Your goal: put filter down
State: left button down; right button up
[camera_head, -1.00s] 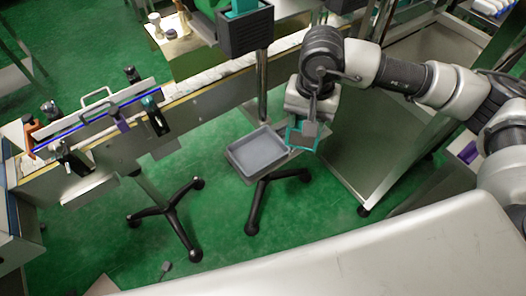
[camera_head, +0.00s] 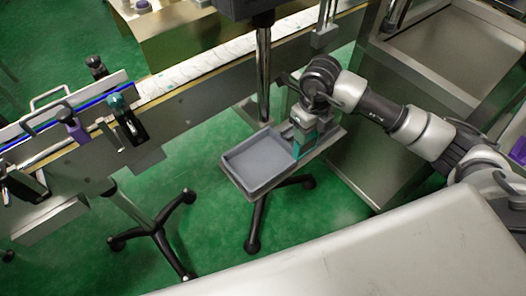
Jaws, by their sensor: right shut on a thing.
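My right gripper (camera_head: 304,128) points down at the right end of a small metal shelf (camera_head: 328,146). It is shut on the filter (camera_head: 302,150), of which a teal strip shows below the fingers. The filter is at the shelf, right beside the grey tray; I cannot tell whether it touches the shelf. Most of the filter is hidden by the gripper. My left gripper is not in view.
The shallow grey tray (camera_head: 240,178) looks empty and fills the left part of the shelf. A conveyor (camera_head: 200,92) runs behind it. A metal cabinet (camera_head: 385,140) stands close on the right. A pale surface (camera_head: 380,245) fills the lower right.

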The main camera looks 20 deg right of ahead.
jog(key=w+a+f, duration=0.2)
jog(key=f, duration=0.1)
jog(key=w+a+f, duration=0.3)
jog(key=f, duration=0.1)
jog(key=w+a+f, duration=0.2)
jog(key=f, duration=0.1)
jog(key=shift+w+a+f, duration=0.15)
jog(key=shift+a+f, duration=0.05)
jog(key=shift+a, duration=0.1)
jog(key=o, duration=1.2)
notch_tip(320, 180, up, 12)
jog(key=shift+r, duration=0.15)
